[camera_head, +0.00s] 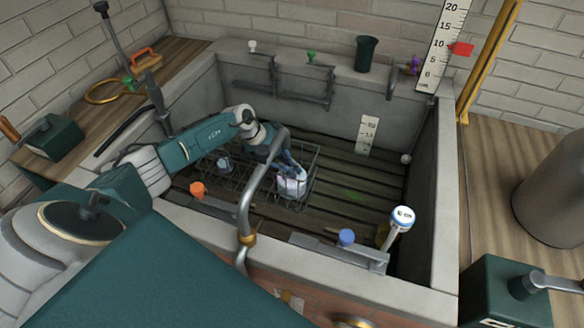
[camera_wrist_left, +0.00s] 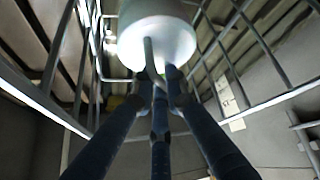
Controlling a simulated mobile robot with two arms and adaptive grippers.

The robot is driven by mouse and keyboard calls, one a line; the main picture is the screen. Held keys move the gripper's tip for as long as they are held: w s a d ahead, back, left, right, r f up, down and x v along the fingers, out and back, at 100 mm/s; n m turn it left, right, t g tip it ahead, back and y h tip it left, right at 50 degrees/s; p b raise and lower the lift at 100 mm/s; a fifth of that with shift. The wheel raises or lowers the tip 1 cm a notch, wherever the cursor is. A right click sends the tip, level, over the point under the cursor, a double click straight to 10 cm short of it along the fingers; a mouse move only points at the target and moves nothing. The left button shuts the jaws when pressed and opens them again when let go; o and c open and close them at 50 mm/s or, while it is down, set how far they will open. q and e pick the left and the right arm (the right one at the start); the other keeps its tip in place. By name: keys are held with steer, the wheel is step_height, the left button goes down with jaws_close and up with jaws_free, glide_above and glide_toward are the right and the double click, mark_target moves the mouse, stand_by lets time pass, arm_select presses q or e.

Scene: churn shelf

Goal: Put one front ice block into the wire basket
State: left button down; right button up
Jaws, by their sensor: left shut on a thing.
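The wire basket (camera_head: 317,162) hangs or stands low inside the stone trough; its bars also show on both sides in the left wrist view (camera_wrist_left: 42,98). My left gripper (camera_head: 289,170) reaches down at the basket's right part. A small pale bluish object (camera_head: 224,164) shows in the left part of the basket. My right gripper is out of view.
The stone trough (camera_head: 447,190) surrounds the basket, with a slatted floor (camera_head: 345,195). A curved grey pipe (camera_head: 246,205) rises in front of the basket. A white-topped float (camera_head: 402,217) stands at the front right. An orange knob (camera_head: 197,189) is near the basket's left front.

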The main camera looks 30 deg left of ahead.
arm_select(q)
steer(key=c, duration=1.7)
jaws_free()
steer(key=o, duration=0.6)
steer(key=shift+f, duration=0.1)
steer(key=shift+r+p, duration=6.1)
steer(key=shift+p, duration=0.7)
